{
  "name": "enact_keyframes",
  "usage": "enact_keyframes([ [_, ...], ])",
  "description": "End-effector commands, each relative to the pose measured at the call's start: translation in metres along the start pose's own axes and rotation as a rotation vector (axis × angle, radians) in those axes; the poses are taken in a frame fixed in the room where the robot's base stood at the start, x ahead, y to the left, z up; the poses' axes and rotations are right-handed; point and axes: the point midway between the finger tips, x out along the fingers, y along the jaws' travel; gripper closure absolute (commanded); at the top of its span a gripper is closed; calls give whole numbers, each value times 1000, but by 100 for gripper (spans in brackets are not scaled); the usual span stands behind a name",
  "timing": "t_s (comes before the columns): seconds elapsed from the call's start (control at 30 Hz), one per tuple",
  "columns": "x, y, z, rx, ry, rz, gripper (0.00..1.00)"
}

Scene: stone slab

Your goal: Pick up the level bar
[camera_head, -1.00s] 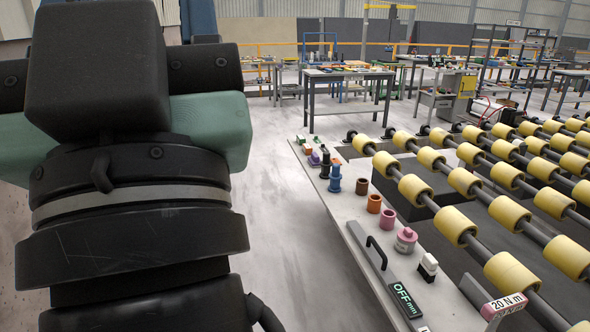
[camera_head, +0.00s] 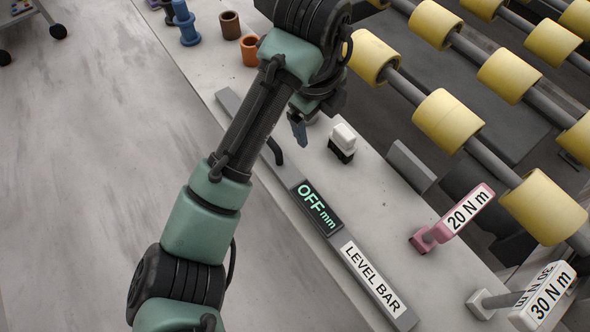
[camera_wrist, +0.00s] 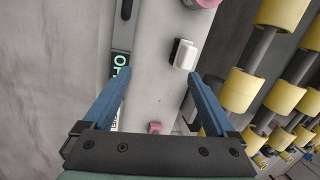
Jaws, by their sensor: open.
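The level bar (camera_head: 372,280) is a long grey bar lying flat along the front edge of the pale stone slab (camera_head: 405,237). It has a black display reading "OFF mm", a white "LEVEL BAR" label and a dark handle, partly hidden behind my arm. In the wrist view the bar (camera_wrist: 124,38) runs down the left side, with its lower part behind the left finger. My gripper (camera_wrist: 159,80) is open and empty, its blue fingers apart above the slab. In the head view my gripper (camera_head: 298,130) hangs beside the bar, toward the rollers.
A white-and-black block (camera_head: 342,142) stands beside the bar, also in the wrist view (camera_wrist: 185,54). A pink "20 N m" tool (camera_head: 452,219) and a white "30 N m" tool (camera_head: 527,298) lie right. Yellow rollers (camera_head: 448,120) border the slab. Brown cups and a blue spool (camera_head: 185,24) stand farther back.

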Motion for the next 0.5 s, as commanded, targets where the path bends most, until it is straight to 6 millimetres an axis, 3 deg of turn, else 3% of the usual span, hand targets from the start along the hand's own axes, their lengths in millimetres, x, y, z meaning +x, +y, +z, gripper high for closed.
enact_keyframes([
  [0.03, 16, 23, 2, 48, 27, 82, 9],
  [0.13, 28, 50, 2, 123, 74, 181, 9],
  [0.5, 84, 74, -4, 160, 102, 224, 9],
])
